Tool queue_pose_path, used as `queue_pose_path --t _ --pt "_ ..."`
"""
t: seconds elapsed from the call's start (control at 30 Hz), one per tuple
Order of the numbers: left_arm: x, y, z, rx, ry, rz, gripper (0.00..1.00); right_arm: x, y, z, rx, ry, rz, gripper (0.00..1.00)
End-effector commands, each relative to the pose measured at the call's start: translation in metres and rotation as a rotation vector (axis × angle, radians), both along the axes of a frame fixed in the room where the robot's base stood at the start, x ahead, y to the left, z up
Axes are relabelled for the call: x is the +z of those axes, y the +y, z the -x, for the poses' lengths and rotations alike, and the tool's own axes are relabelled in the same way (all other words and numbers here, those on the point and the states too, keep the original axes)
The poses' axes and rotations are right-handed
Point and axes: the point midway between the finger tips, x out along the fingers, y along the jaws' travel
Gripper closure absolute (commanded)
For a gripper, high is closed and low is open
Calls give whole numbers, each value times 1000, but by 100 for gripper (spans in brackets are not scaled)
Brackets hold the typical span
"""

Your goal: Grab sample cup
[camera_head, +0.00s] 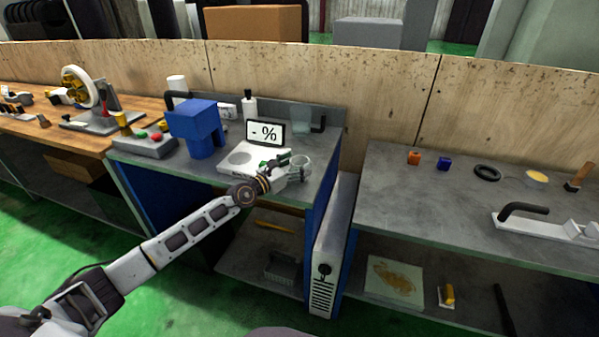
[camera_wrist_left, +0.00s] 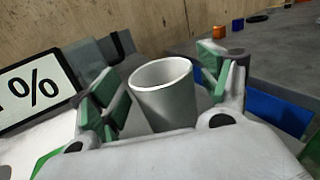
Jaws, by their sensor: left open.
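The sample cup (camera_wrist_left: 166,100) is a light grey, round, open-topped cup. In the left wrist view it stands upright between the two green-padded fingers of my left gripper (camera_wrist_left: 163,95). The fingers are apart, with a visible gap on both sides of the cup near its rim. In the head view the cup (camera_head: 301,165) is at the front right of the grey bench, just past the tip of my left gripper (camera_head: 284,168). The cup's lower part is hidden by the gripper body in the left wrist view. My right gripper is not in view.
A white scale with a "- %" display (camera_head: 265,133) stands left of the cup. A blue machine (camera_head: 197,125) and a box with coloured buttons (camera_head: 146,144) are farther left. A second grey bench (camera_head: 400,190) on the right holds small blocks and a black ring (camera_head: 487,173).

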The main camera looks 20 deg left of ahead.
Motion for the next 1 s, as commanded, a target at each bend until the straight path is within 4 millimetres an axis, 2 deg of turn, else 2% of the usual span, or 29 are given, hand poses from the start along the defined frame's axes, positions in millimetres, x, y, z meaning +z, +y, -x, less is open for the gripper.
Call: queue_pose_path --t 0.2,0.7,1.0 --pt "-1 -6 -9 -2 1 0 23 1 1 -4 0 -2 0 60" --pt "0 -7 -10 -2 1 0 23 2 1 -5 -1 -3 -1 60" --pt "0 -6 -10 -2 1 0 61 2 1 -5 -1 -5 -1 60"
